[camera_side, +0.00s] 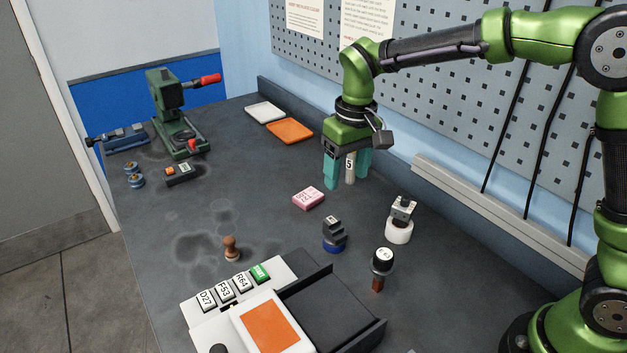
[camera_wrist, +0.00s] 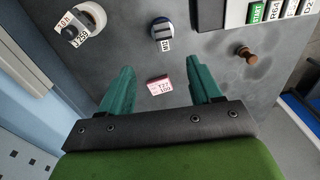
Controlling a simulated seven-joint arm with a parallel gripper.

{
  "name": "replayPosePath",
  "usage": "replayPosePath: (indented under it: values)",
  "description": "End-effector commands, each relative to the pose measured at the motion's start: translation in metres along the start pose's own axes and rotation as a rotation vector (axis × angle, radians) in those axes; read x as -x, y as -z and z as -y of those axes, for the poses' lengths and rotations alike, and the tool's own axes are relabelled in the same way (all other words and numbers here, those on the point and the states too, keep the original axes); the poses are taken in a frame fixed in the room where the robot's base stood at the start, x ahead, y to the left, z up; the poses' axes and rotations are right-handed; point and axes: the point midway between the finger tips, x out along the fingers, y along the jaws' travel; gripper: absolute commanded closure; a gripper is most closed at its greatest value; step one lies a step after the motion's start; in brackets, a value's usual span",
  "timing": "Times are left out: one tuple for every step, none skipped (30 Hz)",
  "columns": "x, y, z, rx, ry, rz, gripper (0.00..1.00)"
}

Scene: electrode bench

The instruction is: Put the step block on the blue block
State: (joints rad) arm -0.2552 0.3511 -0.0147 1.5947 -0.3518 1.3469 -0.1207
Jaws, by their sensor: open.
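The dark grey step block (camera_side: 332,227) with a small label stands on the round blue block (camera_side: 335,247) in the side view. In the wrist view the step block (camera_wrist: 162,31) lies over the blue block (camera_wrist: 167,20), seen from above near the top. They look in contact; the exact seating is too small to tell. My gripper (camera_side: 347,177) is open, behind and above the pair in the side view, apart from both. Its two teal fingers show wide apart in the wrist view (camera_wrist: 162,72), with no step block between them.
A pale labelled cylinder (camera_side: 350,168) shows between or behind my fingers; I cannot tell which. A pink labelled block (camera_side: 309,197) lies nearby. Left of the pink block is free bench.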

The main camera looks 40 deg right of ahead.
Motion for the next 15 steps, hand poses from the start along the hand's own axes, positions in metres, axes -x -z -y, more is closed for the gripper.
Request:
replayPosePath:
  values:
    - [0.017, -0.011, -0.009, -0.022, 0.021, -0.037, 0.36]
    - [0.026, -0.018, -0.014, -0.033, 0.034, -0.061, 0.36]
    - [0.037, -0.029, -0.021, -0.051, 0.053, -0.092, 0.36]
    - [0.045, -0.037, -0.025, -0.066, 0.067, -0.116, 0.36]
    - [0.052, -0.047, -0.03, -0.081, 0.081, -0.141, 0.36]
    - [0.061, -0.059, -0.036, -0.1, 0.099, -0.175, 0.36]
    - [0.067, -0.069, -0.041, -0.114, 0.112, -0.201, 0.36]
    - [0.072, -0.078, -0.045, -0.129, 0.125, -0.227, 0.36]
    - [0.077, -0.091, -0.05, -0.149, 0.142, -0.261, 0.36]
    - [0.081, -0.101, -0.054, -0.165, 0.154, -0.289, 0.36]
    - [0.083, -0.11, -0.058, -0.179, 0.165, -0.314, 0.36]
    - [0.085, -0.123, -0.062, -0.199, 0.18, -0.349, 0.36]
    - [0.086, -0.132, -0.065, -0.213, 0.19, -0.373, 0.36]
    - [0.086, -0.14, -0.068, -0.226, 0.199, -0.398, 0.36]
    - [0.086, -0.15, -0.071, -0.244, 0.211, -0.426, 0.36]
